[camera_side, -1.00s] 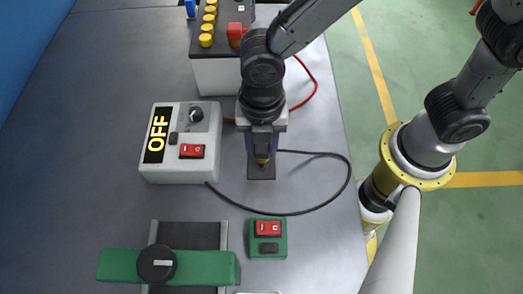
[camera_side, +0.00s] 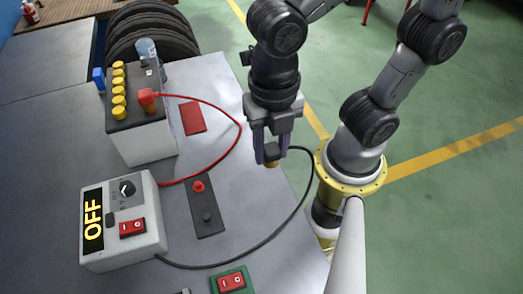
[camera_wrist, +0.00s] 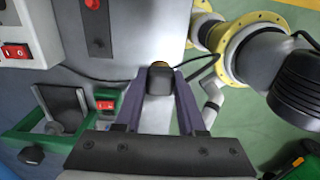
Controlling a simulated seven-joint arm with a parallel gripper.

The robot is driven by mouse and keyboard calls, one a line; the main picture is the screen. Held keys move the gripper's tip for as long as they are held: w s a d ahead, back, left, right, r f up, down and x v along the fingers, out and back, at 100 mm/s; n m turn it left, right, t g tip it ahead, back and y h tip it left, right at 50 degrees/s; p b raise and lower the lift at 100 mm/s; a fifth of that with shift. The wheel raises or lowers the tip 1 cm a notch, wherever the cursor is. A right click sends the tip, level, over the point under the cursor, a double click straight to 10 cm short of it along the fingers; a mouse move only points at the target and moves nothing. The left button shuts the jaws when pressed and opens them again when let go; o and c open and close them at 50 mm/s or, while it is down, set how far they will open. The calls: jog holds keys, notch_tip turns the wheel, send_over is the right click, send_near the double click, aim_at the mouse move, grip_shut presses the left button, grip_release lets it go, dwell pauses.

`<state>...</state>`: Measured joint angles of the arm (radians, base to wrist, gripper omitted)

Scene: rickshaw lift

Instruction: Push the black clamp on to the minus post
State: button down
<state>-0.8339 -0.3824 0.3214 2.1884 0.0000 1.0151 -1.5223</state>
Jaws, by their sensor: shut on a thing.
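My gripper (camera_side: 272,159) is shut on the black clamp (camera_side: 273,150), holding it above the right edge of the bench in the side view. In the wrist view the black clamp (camera_wrist: 159,82) sits between my two purple-grey fingers. A black cable runs from it to the white charger box (camera_side: 150,215). The black-topped battery (camera_side: 135,110) stands at the back left, well away from my gripper. The red clamp (camera_side: 147,98) sits on its near right corner. I cannot make out the minus post clearly on the battery top.
The charger reads OFF. A dark plate (camera_side: 208,228) with a red and a dark knob lies between charger and gripper. A red pad (camera_side: 192,118), the red cable (camera_side: 238,137) and a clear bottle (camera_side: 148,48) are near the battery. Tyres (camera_side: 180,28) stand behind.

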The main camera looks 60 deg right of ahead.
jog(key=shift+s+d, duration=0.1)
jog(key=w+a+r+n, duration=0.1)
jog(key=w+a+r, duration=0.4)
jog(key=w+r, duration=0.55)
jog(key=w+r+m, duration=0.1)
jog(key=w+r, duration=0.2)
jog(key=w, duration=0.4)
jog(key=w+r, duration=0.3)
jog(key=w, duration=0.4)
jog(key=w+d+f+m, duration=0.2)
jog(key=w+d, duration=0.7)
jog(key=w, duration=0.3)
jog(key=w+d+f+m, duration=0.1)
jog(key=w+d+f, duration=0.1)
jog(key=d, duration=0.1)
jog(key=w+d+f, duration=0.2)
jog(key=d, duration=0.2)
jog(key=w+d+f+m, duration=0.1)
jog(key=w+d+f, duration=0.1)
jog(key=d, duration=0.1)
jog(key=shift+d+f+m, duration=0.25)
jog(key=shift+m, duration=0.05)
jog(key=shift+f, duration=2.1)
